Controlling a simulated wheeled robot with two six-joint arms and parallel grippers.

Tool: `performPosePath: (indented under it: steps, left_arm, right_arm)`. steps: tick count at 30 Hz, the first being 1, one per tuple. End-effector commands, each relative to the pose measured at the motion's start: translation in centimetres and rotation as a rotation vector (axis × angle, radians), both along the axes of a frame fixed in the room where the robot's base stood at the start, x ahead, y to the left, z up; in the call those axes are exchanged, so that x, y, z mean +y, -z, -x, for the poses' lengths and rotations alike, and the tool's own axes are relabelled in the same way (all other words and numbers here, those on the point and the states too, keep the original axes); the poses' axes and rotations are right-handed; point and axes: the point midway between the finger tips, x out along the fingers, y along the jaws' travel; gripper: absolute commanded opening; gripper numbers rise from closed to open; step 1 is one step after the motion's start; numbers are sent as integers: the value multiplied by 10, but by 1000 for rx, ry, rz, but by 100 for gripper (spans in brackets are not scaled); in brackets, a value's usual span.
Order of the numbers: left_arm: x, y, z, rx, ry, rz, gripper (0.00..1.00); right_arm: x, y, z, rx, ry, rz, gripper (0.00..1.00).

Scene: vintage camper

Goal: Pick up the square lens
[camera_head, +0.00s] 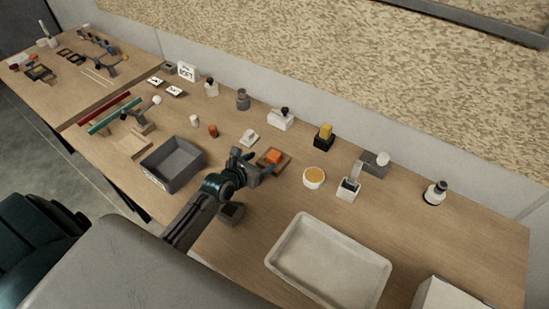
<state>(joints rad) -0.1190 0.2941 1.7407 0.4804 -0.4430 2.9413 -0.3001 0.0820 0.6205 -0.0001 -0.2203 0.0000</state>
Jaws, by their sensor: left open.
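My left gripper (253,164) reaches over the wooden bench from the lower left. Its jaws are open, and I see nothing held between them. Just beyond its fingertips an orange block-like piece (273,156) lies on a small brown base (284,162). I cannot tell whether the gripper touches it. No piece can be told for certain as the square lens at this size; the orange piece is the squarish one closest to the gripper. My right gripper is not in view.
A dark grey bin (172,165) stands left of the gripper, and a small dark box (231,213) sits below it. A white bowl (314,178) and a large pale tray (328,262) are to the right. Several small parts line the bench's back. The right end has free room.

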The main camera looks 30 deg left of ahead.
Motion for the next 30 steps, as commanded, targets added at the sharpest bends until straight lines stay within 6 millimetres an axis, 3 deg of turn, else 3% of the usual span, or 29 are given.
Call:
performPosePath:
  steps: [18,28,30]
  left_arm:
    - [-14,27,-64,0,-1,0,65]
    - [-15,31,-69,2,0,-3,65]
    - [-15,31,-69,2,0,-3,52]
  right_arm:
    - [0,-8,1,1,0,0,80]
    - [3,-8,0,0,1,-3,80]
    - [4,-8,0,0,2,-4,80]
